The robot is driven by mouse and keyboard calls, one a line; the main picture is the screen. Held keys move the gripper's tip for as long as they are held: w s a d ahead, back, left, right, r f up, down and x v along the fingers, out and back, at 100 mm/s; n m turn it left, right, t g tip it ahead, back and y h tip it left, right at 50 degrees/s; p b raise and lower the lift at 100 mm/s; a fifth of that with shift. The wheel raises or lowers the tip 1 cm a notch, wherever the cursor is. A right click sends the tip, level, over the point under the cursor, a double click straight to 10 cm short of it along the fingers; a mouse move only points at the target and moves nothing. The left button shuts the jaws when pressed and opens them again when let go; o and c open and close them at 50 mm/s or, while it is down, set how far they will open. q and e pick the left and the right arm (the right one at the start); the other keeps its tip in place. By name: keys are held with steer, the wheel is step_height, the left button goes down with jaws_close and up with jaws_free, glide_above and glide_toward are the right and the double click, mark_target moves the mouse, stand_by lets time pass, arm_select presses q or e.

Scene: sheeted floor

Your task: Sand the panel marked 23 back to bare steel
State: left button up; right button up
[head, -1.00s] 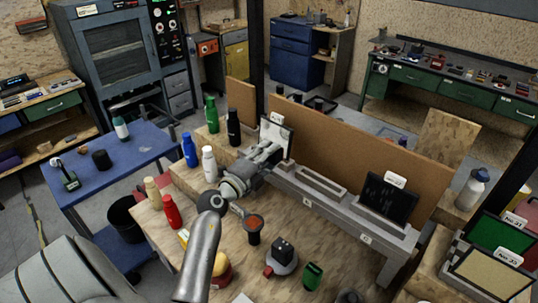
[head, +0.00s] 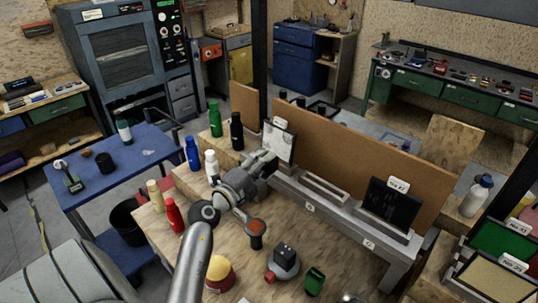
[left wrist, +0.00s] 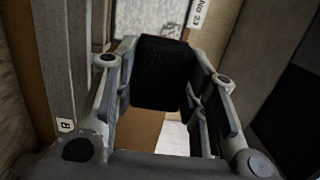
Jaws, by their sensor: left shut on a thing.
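The pale panel (head: 279,146) stands upright at the left end of the grey rack, against the brown backboard. In the left wrist view its tag (left wrist: 197,14) reads No 23, and the panel's visible face (left wrist: 150,12) is light grey and mottled. My left gripper (head: 268,164) is in front of the panel's lower part. It is shut on a black block (left wrist: 162,75), one finger on each side. The block hides part of what is behind it; I cannot tell whether it touches the panel. My right gripper is out of view.
A dark panel (head: 391,205) stands at the rack's right end, with an empty slot (head: 325,188) between. Several bottles, including a blue one (head: 192,153), line the wooden bench's left side. A sander-like tool (head: 283,262) and a green cup (head: 314,281) sit near the front.

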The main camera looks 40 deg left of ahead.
arm_select(q)
steer(key=w+a+f+g+b, duration=0.1)
steer(key=w+a+f+b, duration=0.1)
steer(key=a+b, duration=0.95)
steer(key=shift+w+d+f+b, duration=0.1)
steer(key=shift+w+f+b, duration=0.15)
steer(key=shift+w, duration=0.7)
steer(key=shift+w+a+f+b, duration=0.1)
steer(key=shift+w+b, duration=0.25)
steer(key=shift+w, duration=0.55)
steer(key=shift+w+d+f+b, duration=0.1)
steer(key=shift+w+f+b, duration=0.15)
steer(key=shift+w, duration=0.7)
steer(key=shift+r, duration=0.1)
steer(key=shift+w+d, duration=0.1)
steer(key=shift+w, duration=0.9)
steer(key=shift+p, duration=0.3)
